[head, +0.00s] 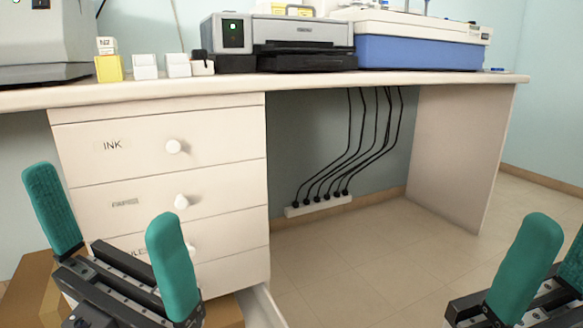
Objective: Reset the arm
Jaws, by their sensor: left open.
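My left gripper (112,240) is at the lower left, in front of the drawer unit. Its two teal fingers stand wide apart with nothing between them. My right gripper is at the lower right corner, over the floor; one teal finger (525,270) shows well. Its other finger is cut by the picture edge, so its opening is unclear. I see no object held in it.
The white desk (400,82) carries a printer (300,35), a blue-white machine (420,50) and small boxes (146,66). A drawer near the floor (262,308) stands out. A brown box (28,290) is at lower left. Cables (350,150) hang to a power strip (318,205).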

